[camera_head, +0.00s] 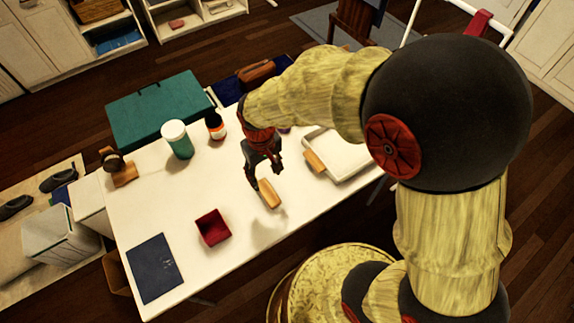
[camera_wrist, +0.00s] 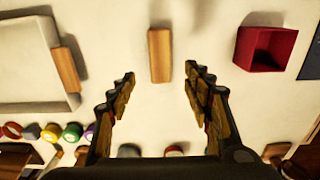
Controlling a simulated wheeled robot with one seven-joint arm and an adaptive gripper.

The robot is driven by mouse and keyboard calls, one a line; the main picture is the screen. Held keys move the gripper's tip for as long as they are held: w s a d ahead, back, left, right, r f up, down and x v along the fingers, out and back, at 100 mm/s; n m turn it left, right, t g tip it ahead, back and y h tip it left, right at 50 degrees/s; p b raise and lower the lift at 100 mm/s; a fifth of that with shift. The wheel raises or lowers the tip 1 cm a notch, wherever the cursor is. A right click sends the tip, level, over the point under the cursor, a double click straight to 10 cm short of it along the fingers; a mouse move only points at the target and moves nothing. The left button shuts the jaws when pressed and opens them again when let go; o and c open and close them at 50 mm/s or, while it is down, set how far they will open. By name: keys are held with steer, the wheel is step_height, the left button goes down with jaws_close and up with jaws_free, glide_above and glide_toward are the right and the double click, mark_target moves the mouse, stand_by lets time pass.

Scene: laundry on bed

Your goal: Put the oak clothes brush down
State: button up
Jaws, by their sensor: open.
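A light-brown wooden block (camera_head: 269,193), which looks like the oak clothes brush, lies on the white table (camera_head: 150,205) just below my gripper (camera_head: 264,172). In the wrist view the block (camera_wrist: 160,56) lies ahead of my fingertips (camera_wrist: 160,80), lined up with the gap between them. My gripper is open and the fingers stand apart from the block on both sides. A second, similar wooden piece (camera_head: 314,160) is at the left edge of a white tray (camera_head: 352,158); it also shows in the wrist view (camera_wrist: 66,69). I cannot tell bristles on either piece.
A red open box (camera_head: 212,228) and a dark blue folder (camera_head: 154,268) lie toward the table's front left. Bare tabletop surrounds the wooden block.

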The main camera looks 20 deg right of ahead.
steer(key=s+d+r+m+t, duration=0.1)
steer(key=s+d+r+t, duration=0.1)
steer(key=s+d+r, duration=0.2)
steer(key=s+d+r+m+t, duration=0.1)
steer(key=s+d+r, duration=0.3)
steer(key=r, duration=0.7)
steer(key=s+d+r+m+t, duration=0.1)
steer(key=s+d+r+t, duration=0.1)
steer(key=s+d+r, duration=0.2)
step_height(320, 180, up, 4)
steer(key=shift+s+f+t, duration=0.1)
steer(key=shift+s+t, duration=0.05)
steer(key=shift+t, duration=0.15)
steer(key=shift+o, duration=0.4)
